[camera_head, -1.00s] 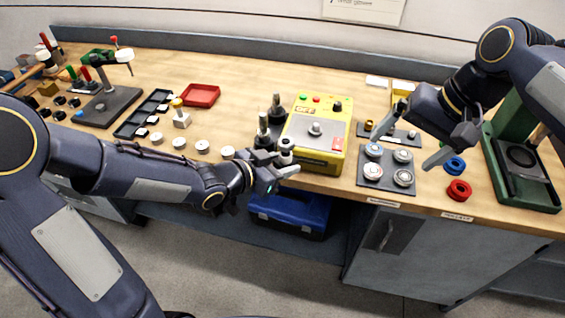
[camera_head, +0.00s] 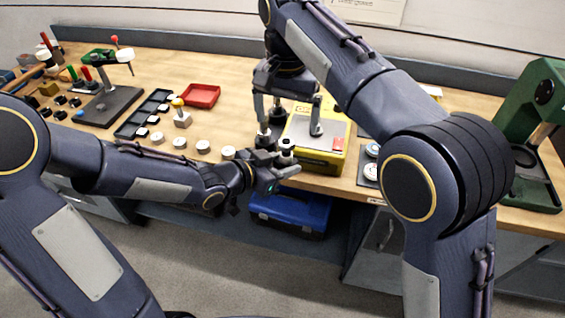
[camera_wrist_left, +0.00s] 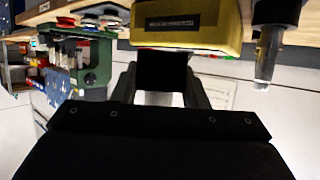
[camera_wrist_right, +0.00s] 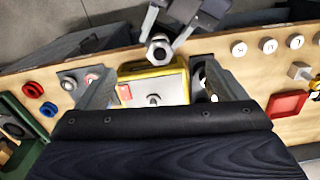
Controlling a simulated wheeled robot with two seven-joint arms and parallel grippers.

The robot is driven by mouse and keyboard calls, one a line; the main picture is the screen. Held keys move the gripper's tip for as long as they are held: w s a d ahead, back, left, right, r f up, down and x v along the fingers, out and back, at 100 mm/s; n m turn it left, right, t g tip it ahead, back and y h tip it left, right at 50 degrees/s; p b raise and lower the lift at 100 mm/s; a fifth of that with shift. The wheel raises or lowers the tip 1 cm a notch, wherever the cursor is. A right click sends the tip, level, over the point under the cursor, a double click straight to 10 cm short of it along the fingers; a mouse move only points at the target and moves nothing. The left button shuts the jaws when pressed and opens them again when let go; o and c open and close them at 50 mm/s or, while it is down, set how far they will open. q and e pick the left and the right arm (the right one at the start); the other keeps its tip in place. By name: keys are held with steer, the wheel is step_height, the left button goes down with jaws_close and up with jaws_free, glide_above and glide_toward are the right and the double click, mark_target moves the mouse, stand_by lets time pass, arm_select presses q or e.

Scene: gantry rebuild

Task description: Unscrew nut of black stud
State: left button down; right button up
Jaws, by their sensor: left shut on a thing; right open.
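My left gripper (camera_head: 274,166) is shut on a black stud (camera_head: 286,158) at the bench's front edge, left of the yellow box. A grey metal nut-like piece shows on top of the stud; in the right wrist view this top (camera_wrist_right: 160,50) lies between the left gripper's fingers. The left wrist view shows a black block (camera_wrist_left: 165,72) between the fingers. My right gripper (camera_head: 290,122) is open and points down over the box's left side, apart from the held stud. In the right wrist view its fingers (camera_wrist_right: 155,92) straddle the box top with nothing gripped.
The yellow box (camera_head: 318,160) has a metal bolt on top. Another black post (camera_head: 264,138) stands close left of it, partly hidden. A red tray (camera_head: 200,95), several white discs (camera_head: 180,143) and a green press (camera_head: 540,100) stand on the bench. A blue toolbox (camera_head: 290,212) is below.

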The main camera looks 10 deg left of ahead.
mark_target(287, 140)
steer(key=shift+f, duration=3.05)
steer(key=shift+c, duration=0.3)
steer(key=c, duration=1.8)
steer(key=n, duration=0.5)
steer(key=shift+d+n, duration=0.1)
steer(key=shift+n, duration=0.2)
steer(key=n, duration=1.2)
steer(key=shift+n, duration=0.4)
steer(key=n, duration=0.5)
steer(key=shift+r+n, duration=0.1)
steer(key=shift+n, duration=0.2)
